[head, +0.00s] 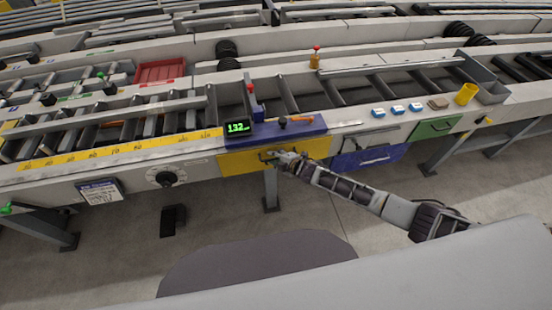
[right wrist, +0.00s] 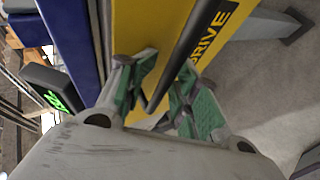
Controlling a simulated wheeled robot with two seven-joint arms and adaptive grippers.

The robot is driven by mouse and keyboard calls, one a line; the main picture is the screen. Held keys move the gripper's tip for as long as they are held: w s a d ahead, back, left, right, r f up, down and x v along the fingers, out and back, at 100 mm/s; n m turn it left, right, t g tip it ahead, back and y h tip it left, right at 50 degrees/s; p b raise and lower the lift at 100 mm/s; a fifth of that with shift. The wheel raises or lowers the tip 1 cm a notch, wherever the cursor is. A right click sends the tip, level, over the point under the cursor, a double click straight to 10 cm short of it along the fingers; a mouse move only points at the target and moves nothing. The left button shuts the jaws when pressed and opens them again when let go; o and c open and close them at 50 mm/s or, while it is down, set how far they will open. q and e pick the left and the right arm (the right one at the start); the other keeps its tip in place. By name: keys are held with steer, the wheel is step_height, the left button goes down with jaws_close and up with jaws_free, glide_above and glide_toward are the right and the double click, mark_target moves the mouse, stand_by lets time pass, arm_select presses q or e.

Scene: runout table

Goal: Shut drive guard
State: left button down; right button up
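The drive guard is a yellow panel (head: 236,162) with a dark bar handle, on the front of the table below the blue cover. In the right wrist view the yellow panel (right wrist: 150,22) carries the word DRIVE. My right gripper (head: 275,157) is at the panel's handle. In the right wrist view its two green fingers (right wrist: 168,72) stand apart, with the dark handle bar (right wrist: 190,45) between them. A gap shows beside the bar, so the fingers do not look closed on it. I cannot tell how far the guard stands open. My left gripper is not in view.
A blue cover (head: 300,131) and a green-digit display (head: 238,128) sit above the guard. A blue drawer (head: 372,158) and a green panel (head: 434,128) are to the right. A dial (head: 166,179) is to the left.

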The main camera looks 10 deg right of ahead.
steer(key=v, duration=1.2)
stand_by(1.0)
steer(key=shift+m, duration=0.4)
stand_by(0.3)
